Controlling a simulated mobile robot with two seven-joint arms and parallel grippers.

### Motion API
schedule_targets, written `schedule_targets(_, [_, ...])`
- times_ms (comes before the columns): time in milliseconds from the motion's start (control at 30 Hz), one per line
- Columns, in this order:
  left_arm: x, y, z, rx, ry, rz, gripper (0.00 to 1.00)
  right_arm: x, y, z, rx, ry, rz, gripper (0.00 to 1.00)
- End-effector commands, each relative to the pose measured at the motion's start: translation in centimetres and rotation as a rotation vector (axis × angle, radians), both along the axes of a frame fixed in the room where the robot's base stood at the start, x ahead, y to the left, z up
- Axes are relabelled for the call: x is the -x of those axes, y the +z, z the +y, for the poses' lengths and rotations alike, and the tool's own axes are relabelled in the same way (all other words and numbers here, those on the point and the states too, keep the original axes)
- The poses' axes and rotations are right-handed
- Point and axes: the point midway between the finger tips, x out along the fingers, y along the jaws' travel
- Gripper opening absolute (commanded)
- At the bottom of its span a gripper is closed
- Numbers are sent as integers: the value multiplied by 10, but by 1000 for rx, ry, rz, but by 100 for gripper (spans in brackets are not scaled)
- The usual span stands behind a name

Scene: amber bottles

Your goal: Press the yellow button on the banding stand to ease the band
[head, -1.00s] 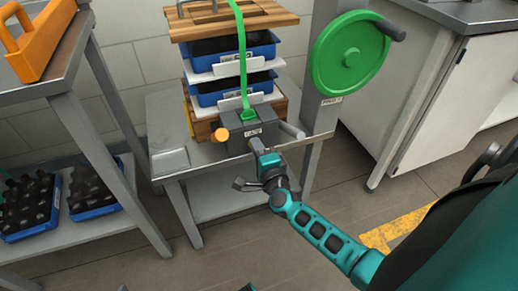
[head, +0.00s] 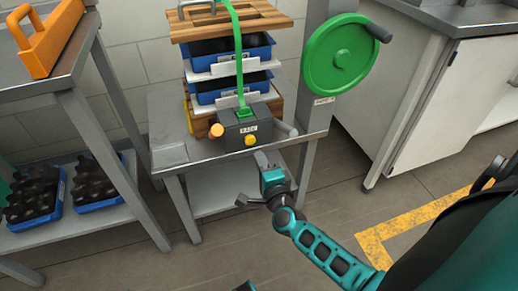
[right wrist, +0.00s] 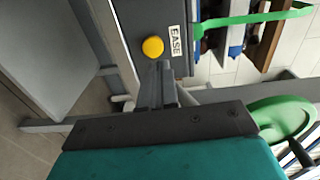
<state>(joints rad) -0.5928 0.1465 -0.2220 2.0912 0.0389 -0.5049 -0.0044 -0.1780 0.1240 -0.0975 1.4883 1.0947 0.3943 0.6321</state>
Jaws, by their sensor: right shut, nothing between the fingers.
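The yellow button (head: 250,140) is on the front of the grey box (head: 233,126) of the banding stand, under an EASE label. It also shows in the right wrist view (right wrist: 153,47). The green band (head: 239,55) runs down the front of the stack into the top of this box. My right gripper (head: 261,158) is shut and empty, just below and in front of the button. A small gap shows between its fingertips and the button in the head view. In the right wrist view the fingertips (right wrist: 163,66) point at the button.
A green handwheel (head: 340,53) is on the post at right. An orange knob (head: 216,131) and a grey handle (head: 286,130) flank the box. Blue crates (head: 232,58) of dark bottles are stacked between wooden boards (head: 262,18). Open floor lies in front.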

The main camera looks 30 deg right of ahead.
Motion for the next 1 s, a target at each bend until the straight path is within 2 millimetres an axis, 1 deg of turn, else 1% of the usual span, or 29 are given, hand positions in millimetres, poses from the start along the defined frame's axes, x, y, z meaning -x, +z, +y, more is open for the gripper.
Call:
schedule_targets(33, [0,3,1,-2,2,1,43,13,2,3,-1,1,2,0])
schedule_targets(200, [0,4,4,-6,6,-4,43,45,3,12,-2,1,0,0])
schedule_targets(300, [0,5,4,-7,7,-6,43,57,4,15,0,2,-1,0])
schedule_targets(400, [0,6,5,-8,6,-7,43,65,4,17,-2,1,-1,0])
schedule_targets(567, [0,5,6,-12,4,-6,43,68,4,18,-2,1,-4,0])
schedule_targets(1000, [0,5,6,-12,4,-6,43,68,4,18,-2,1,-2,0])
